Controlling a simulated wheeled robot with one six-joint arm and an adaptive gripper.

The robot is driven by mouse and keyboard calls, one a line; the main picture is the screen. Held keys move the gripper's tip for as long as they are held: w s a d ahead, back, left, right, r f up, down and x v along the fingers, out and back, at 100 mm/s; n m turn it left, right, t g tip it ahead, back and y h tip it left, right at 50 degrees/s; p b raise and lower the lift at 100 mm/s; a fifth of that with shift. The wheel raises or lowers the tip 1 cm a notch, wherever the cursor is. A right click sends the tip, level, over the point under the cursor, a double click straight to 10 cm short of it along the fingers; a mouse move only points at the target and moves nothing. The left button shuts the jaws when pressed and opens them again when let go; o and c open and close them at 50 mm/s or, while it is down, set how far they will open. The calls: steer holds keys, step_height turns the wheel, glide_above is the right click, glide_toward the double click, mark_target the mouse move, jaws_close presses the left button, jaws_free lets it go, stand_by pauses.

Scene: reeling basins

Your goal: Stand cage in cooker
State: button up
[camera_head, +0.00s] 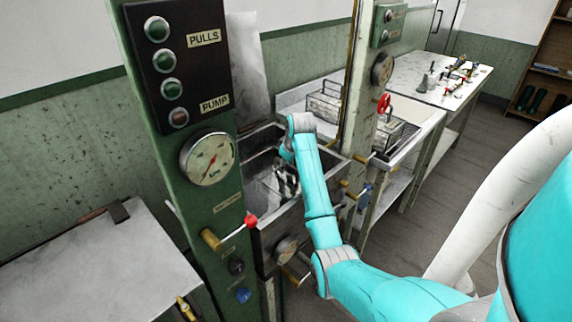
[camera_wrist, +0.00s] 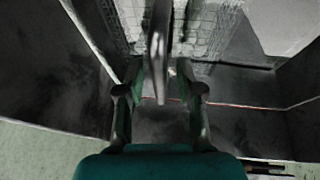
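The cooker (camera_head: 318,217) is an open grey metal basin set between green posts. My gripper (camera_head: 287,182) reaches down into it from above. In the wrist view my gripper (camera_wrist: 160,75) has its two fingers apart, one on each side of an upright dark metal bar that looks like the cage's handle (camera_wrist: 158,45). A gap seems to show on both sides of the bar. The cage (camera_wrist: 205,30) is pale wire mesh, below the fingers within the dark basin walls. Its base and how level it sits are hidden. In the head view my arm and the basin wall mostly hide it.
A green control post (camera_head: 190,120) with gauge and red-knobbed lever stands close left of the cooker. A second post (camera_head: 370,110) stands on its right. Other wire cages (camera_head: 395,135) sit on the bench beyond. A grey table (camera_head: 100,265) is at lower left.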

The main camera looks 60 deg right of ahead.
steer(key=shift+r, duration=0.1)
steer(key=v, duration=1.2)
stand_by(0.5)
